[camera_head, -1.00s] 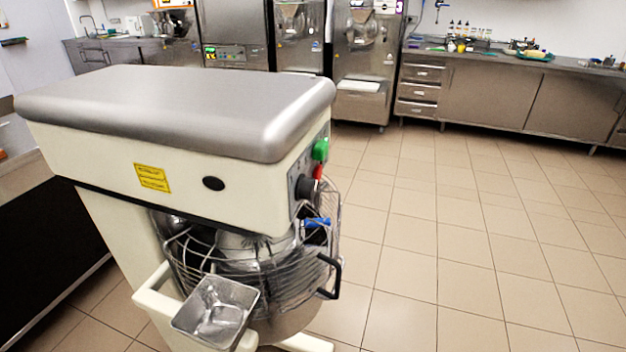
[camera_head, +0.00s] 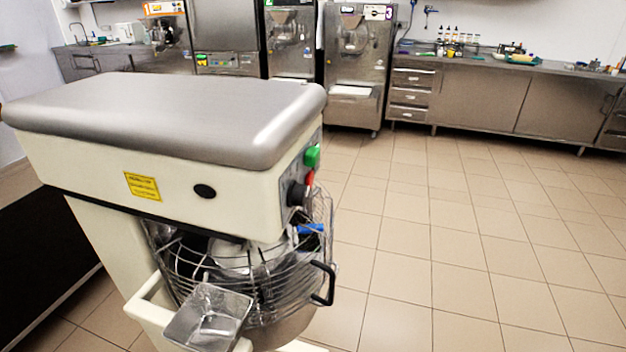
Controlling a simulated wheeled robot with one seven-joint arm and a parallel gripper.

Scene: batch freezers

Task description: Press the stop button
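A large cream mixer (camera_head: 165,170) with a grey top stands close on the left. On the right end of its head are a green button (camera_head: 312,156), a red button (camera_head: 309,178) just below it, and a black knob (camera_head: 298,194) lower down. The red one is small and seen at a slant, and no lettering on the buttons can be read. My gripper is not in view.
A wire guard with a black handle (camera_head: 322,284) surrounds the mixer bowl, and a metal tray (camera_head: 208,318) hangs in front. Batch freezers (camera_head: 355,65) and a steel counter (camera_head: 480,95) line the back. The tiled floor (camera_head: 450,230) to the right is clear.

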